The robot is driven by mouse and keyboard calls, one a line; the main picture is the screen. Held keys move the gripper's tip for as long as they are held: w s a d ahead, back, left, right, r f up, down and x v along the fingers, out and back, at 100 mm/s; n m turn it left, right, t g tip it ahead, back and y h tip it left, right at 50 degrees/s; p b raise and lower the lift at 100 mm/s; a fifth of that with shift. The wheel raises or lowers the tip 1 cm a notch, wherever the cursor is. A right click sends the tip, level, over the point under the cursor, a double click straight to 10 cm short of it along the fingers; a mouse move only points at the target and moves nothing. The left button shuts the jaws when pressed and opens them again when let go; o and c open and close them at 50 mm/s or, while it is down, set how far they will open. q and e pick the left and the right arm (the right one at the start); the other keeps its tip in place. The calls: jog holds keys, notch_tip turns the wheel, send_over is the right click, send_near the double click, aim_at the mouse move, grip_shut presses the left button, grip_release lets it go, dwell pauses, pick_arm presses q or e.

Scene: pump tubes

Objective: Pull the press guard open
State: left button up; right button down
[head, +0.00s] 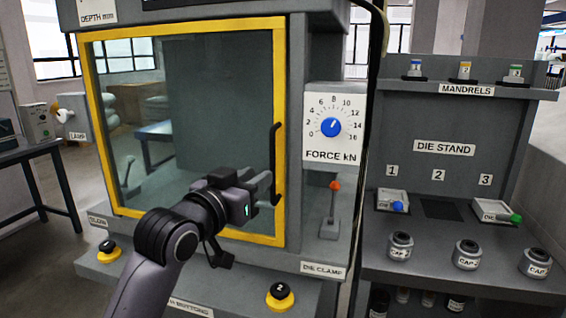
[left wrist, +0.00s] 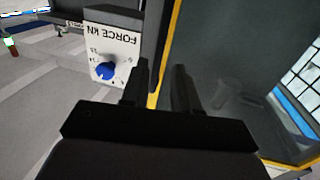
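The press guard is a clear panel in a yellow frame (head: 185,28), and it stands closed across the front of the press. Its black vertical handle (head: 273,150) is on the right side of the frame. My left gripper (head: 265,190) is at the lower part of the handle, with its fingers apart. In the left wrist view the two fingers (left wrist: 162,88) are spread, with the yellow frame edge (left wrist: 152,100) showing between them. I cannot tell whether the fingers touch the handle. My right gripper is not in view.
A force dial (head: 331,127) and a red-tipped die clamp lever (head: 334,186) are right of the guard. Black buttons on yellow bases (head: 280,296) sit on the ledge below. A die stand (head: 450,205) with dies and caps is at the right. A lamp (head: 65,115) is at the left.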

aim_at(271, 167)
pick_arm(q)
jog(key=shift+w+d+r, duration=0.25)
jog(key=shift+w+d, duration=0.25)
jog(key=shift+w, duration=0.15)
jog(key=shift+p+x, duration=0.4)
jog(key=shift+x, duration=2.3)
jog(key=shift+f, duration=0.1)
grip_shut()
